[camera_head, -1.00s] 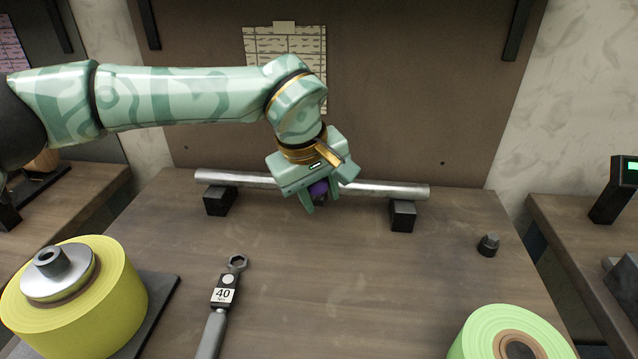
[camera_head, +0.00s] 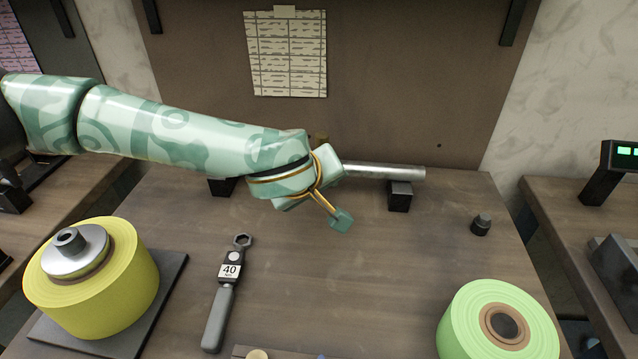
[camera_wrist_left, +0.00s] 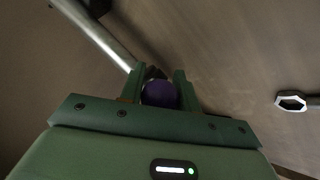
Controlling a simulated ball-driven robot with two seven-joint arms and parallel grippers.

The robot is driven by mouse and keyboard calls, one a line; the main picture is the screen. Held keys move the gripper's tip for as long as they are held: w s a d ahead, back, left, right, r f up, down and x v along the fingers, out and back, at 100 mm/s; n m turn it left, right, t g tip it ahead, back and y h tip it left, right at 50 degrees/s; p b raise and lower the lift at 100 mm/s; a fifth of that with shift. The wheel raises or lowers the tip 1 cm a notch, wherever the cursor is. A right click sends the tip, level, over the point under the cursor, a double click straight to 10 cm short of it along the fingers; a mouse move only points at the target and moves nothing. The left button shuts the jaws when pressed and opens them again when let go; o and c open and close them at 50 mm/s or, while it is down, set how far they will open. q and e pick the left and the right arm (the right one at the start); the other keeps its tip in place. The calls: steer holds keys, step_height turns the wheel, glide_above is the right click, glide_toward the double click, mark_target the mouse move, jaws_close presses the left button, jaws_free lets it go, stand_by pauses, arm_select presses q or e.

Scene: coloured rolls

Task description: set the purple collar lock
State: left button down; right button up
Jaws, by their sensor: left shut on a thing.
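The purple knob of the collar lock (camera_wrist_left: 160,93) shows in the left wrist view as a round purple piece between my fingers, with a dark part just beyond it. My left gripper (camera_wrist_left: 160,72) is shut on it, one finger on each side. The steel bar (camera_wrist_left: 95,35) runs in from the upper left and passes out of sight behind the fingers. In the head view the bar (camera_head: 385,171) shows only at its right end. My left wrist hides the jaws, the knob and the bar's middle there. My right gripper is not in view.
The bar rests on black blocks, one at the right (camera_head: 400,196). A torque wrench marked 40 (camera_head: 219,315) lies in front. A yellow roll (camera_head: 110,290) stands left, a green roll (camera_head: 470,310) at front right. A small dark piece (camera_head: 480,227) sits at right. The middle is clear.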

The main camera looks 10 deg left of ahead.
arm_select(q)
steer(key=shift+f, duration=0.1)
steer(key=c, duration=1)
jaws_free()
steer(key=shift+c, duration=0.2)
steer(key=p+v, duration=0.5)
steer(key=v, duration=1.1)
steer(key=shift+r, duration=0.2)
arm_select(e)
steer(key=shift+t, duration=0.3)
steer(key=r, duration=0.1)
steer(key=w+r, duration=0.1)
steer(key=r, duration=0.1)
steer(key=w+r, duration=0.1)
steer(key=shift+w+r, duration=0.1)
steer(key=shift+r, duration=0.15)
arm_select(q)
steer(key=shift+a, duration=0.1)
